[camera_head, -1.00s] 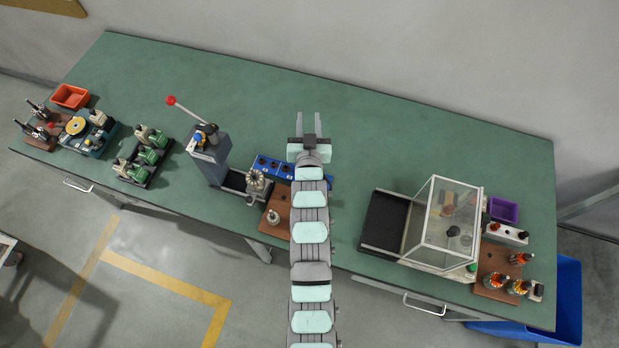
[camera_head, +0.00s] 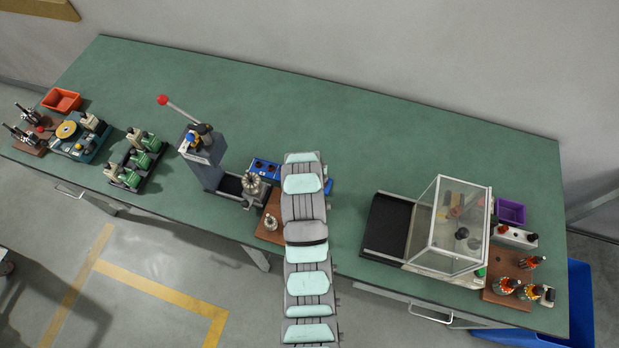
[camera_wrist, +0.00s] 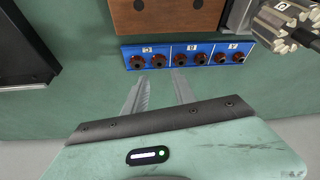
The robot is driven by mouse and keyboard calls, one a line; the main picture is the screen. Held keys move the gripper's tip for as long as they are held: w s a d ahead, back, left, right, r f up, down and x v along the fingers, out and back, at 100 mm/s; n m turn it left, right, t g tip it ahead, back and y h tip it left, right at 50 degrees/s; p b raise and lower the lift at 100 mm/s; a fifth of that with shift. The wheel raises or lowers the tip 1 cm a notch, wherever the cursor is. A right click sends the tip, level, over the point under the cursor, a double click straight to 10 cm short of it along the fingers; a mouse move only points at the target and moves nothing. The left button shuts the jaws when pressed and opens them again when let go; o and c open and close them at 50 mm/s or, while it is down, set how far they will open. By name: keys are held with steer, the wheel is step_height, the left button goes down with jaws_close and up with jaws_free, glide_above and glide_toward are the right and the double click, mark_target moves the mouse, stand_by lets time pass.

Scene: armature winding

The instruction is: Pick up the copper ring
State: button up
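Several dark copper-red rings with black centres sit in a row on a blue holder (camera_wrist: 168,50) in the wrist view. One copper ring (camera_wrist: 158,61) lies just beyond my gripper (camera_wrist: 160,77), close to the line between its fingers; another ring (camera_wrist: 137,63) is left of it. Which ring is the task's cannot be told. My gripper is open and empty, its fingers pointing toward the holder. In the head view the blue holder (camera_head: 264,167) is partly covered by my arm, and my gripper is hidden.
A brown wooden board (camera_wrist: 190,18) lies beyond the holder, with a grey metal fixture (camera_wrist: 283,22) at right. In the head view, a lever press (camera_head: 203,160) stands left and a clear-sided box (camera_head: 455,225) right. The green table behind is mostly clear.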

steer(key=shift+p+x, duration=0.8)
steer(key=shift+x, duration=3.25)
steer(key=shift+w+d+f, duration=0.15)
steer(key=shift+w+f, duration=0.15)
steer(key=shift+f, duration=0.05)
steer(key=shift+c, duration=0.4)
jaws_close()
